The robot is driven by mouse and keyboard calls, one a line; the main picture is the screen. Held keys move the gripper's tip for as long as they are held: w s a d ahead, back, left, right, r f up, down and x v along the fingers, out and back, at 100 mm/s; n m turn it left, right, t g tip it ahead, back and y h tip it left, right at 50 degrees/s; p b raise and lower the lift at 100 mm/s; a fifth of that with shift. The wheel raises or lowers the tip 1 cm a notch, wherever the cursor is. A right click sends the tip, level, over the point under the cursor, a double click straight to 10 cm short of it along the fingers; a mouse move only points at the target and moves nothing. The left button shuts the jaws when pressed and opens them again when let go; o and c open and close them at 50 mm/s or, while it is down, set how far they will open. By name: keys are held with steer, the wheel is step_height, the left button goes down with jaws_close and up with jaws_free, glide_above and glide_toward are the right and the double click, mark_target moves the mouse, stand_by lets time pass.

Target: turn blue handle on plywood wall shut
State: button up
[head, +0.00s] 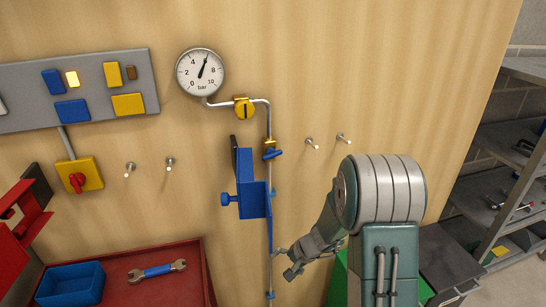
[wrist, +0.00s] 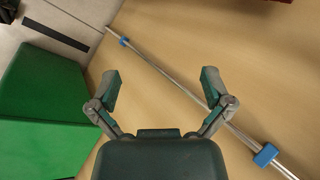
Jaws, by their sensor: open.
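The plywood wall (head: 320,50) carries a thin vertical pipe (head: 270,235) below a pressure gauge (head: 201,72). A small blue handle (head: 272,154) sits on this pipe just under a brass fitting, lying roughly crosswise and slightly tilted. My gripper (head: 283,263) is well below the handle, close to the lower pipe. In the wrist view my gripper (wrist: 160,82) is open and empty, with the pipe (wrist: 180,83) running diagonally behind its right finger. Blue pieces (wrist: 265,155) that look like clips sit on the pipe there; the handle cannot be made out surely.
A large blue clamp-like tool (head: 250,185) hangs left of the pipe, near the handle. A yellow valve (head: 244,108) is above. Pegs (head: 312,143) stick out at right. A red tray with a wrench (head: 157,271) is lower left. A green box (wrist: 45,105) stands left in the wrist view.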

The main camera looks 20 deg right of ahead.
mark_target(273, 157)
steer(key=w+d+r+n+t+h, duration=0.55)
steer(key=d+r+h, duration=0.35)
steer(key=r, duration=0.2)
steer(key=w+a+r+n+t+y, duration=0.1)
steer(key=a+r+n+t+y, duration=0.2)
steer(key=r, duration=0.5)
steer(key=a+r+n+t, duration=0.3)
steer(key=a+r+t, duration=0.2)
steer(key=r+t, duration=0.15)
steer(key=shift+g, duration=0.4)
steer(key=w, duration=0.7)
steer(key=w+r, duration=0.1)
steer(key=w, duration=0.3)
steer(key=shift+d, duration=0.1)
steer(key=c, duration=0.8)
